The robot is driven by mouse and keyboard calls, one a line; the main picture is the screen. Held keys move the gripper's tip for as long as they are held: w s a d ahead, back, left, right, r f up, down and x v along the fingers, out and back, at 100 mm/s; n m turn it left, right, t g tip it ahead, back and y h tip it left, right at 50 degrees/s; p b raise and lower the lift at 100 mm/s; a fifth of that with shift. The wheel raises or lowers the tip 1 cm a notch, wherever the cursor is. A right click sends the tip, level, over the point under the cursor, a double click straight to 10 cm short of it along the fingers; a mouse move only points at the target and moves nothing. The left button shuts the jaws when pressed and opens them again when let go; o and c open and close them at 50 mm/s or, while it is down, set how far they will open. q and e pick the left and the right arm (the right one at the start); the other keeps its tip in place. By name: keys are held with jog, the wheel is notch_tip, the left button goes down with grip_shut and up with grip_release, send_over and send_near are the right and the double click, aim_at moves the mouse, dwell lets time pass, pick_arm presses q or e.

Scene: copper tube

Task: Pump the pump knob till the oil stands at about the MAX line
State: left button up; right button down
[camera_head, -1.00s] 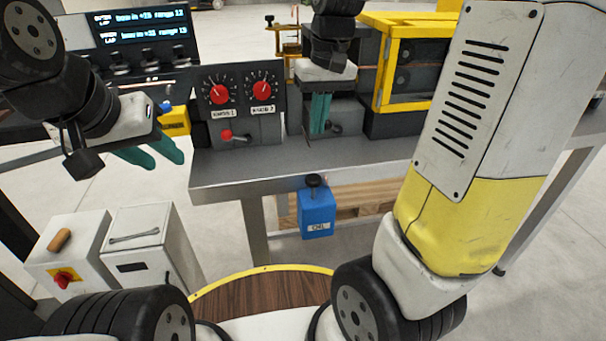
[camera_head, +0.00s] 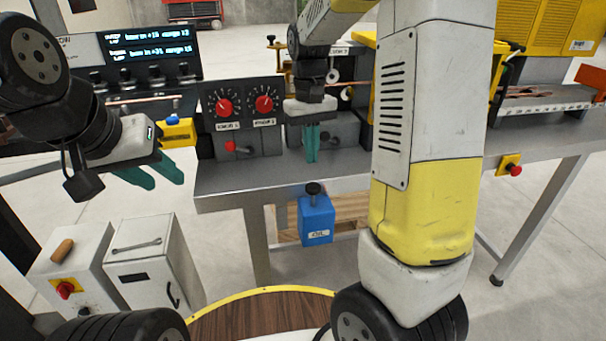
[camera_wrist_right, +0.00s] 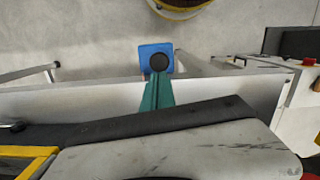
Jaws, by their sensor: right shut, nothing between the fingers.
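The oil unit is a blue box (camera_head: 316,221) labelled OIL at the front edge of the steel bench. Its black pump knob (camera_head: 313,189) stands upright on a short stem. My right gripper (camera_head: 312,160) has its green fingers together and empty, pointing down above the bench, behind and above the knob and apart from it in the head view. The right wrist view shows the knob (camera_wrist_right: 159,62) on the blue box (camera_wrist_right: 149,51) just past the fingertips (camera_wrist_right: 159,76). My left gripper (camera_head: 164,184) is open and empty at the left. I cannot make out the oil level or MAX line.
A panel with two red dials (camera_head: 243,105) stands on the bench (camera_head: 225,177) behind and left of my right gripper. A yellow stop-button box (camera_head: 508,166) sits on the bench's front edge at the right. Grey cabinets (camera_head: 150,270) stand at lower left.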

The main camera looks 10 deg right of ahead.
aim_at(312, 184)
jog(key=shift+s+f, duration=0.15)
jog(key=shift+f, duration=1.3)
jog(key=shift+s+f, duration=0.15)
jog(key=shift+f, duration=1.3)
jog(key=shift+d+f, duration=0.1)
jog(key=shift+f, duration=1.3)
jog(key=shift+w+a+r, duration=0.15)
jog(key=shift+w+r, duration=0.1)
jog(key=shift+w, duration=0.55)
jog(key=shift+w+a+r, duration=0.15)
jog(key=shift+w+r, duration=0.1)
jog(key=shift+w, duration=0.5)
jog(key=shift+r, duration=0.1)
notch_tip(312, 184, up, 8)
jog(key=shift+w+f, duration=0.2)
jog(key=shift+w, duration=0.15)
